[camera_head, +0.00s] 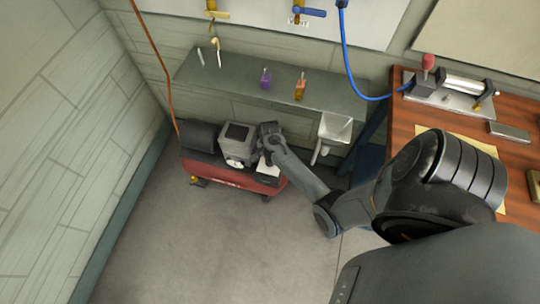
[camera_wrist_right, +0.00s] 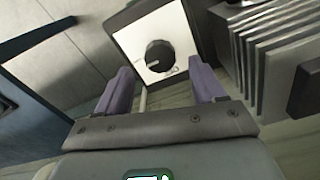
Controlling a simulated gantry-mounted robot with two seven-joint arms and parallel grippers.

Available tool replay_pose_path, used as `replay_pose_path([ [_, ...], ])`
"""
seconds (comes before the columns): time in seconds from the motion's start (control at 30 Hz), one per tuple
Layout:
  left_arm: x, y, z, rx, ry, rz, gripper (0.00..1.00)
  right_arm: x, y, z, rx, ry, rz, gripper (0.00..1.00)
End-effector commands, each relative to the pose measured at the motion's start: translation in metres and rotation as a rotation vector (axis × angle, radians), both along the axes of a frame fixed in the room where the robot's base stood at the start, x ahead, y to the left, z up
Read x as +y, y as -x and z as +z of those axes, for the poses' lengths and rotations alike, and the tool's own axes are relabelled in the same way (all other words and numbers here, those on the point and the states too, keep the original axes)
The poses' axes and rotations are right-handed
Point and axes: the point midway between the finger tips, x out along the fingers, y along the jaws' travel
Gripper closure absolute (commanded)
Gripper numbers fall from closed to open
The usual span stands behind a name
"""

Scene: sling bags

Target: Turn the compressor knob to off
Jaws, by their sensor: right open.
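The compressor (camera_head: 240,178) stands on the floor below the shelf, with a red tank and grey-black machinery on top. My right gripper (camera_head: 267,140) is over its right part. In the right wrist view, a round black knob (camera_wrist_right: 160,56) sits on a white panel (camera_wrist_right: 130,45). A small white mark on the knob points toward its lower left. My right gripper (camera_wrist_right: 162,72) is open, its two purple fingers on either side of the knob's line, apparently short of it and not touching. I cannot make out the knob in the head view. My left gripper is not in view.
Grey cooling fins (camera_wrist_right: 255,55) stand just right of the panel. A grey shelf (camera_head: 240,85) with small bottles runs above the compressor. A white basin (camera_head: 335,128) hangs to the right, beside a wooden workbench (camera_head: 450,115). The floor (camera_head: 200,250) in front is clear.

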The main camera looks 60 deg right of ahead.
Motion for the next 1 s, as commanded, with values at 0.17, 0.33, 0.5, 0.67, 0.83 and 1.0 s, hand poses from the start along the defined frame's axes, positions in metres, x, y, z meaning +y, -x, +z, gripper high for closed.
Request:
replay_pose_path([
  [0.17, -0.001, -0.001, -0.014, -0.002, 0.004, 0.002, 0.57, 0.001, 0.0, -0.026, 0.001, -0.001, 0.001, 0.31],
  [0.33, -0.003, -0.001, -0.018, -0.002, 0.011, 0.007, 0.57, 0.0, 0.0, -0.037, 0.0, -0.001, 0.002, 0.31],
  [0.5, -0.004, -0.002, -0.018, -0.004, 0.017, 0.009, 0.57, 0.0, 0.0, -0.039, -0.001, 0.0, 0.002, 0.31],
  [0.67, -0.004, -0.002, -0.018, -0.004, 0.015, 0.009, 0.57, 0.0, 0.0, -0.039, -0.001, 0.0, 0.002, 0.31],
  [0.83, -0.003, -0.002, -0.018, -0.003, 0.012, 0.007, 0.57, 0.0, 0.0, -0.039, 0.0, 0.0, 0.002, 0.51],
  [1.0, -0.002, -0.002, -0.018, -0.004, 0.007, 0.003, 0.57, 0.0, 0.0, -0.039, 0.0, 0.0, 0.002, 0.77],
])
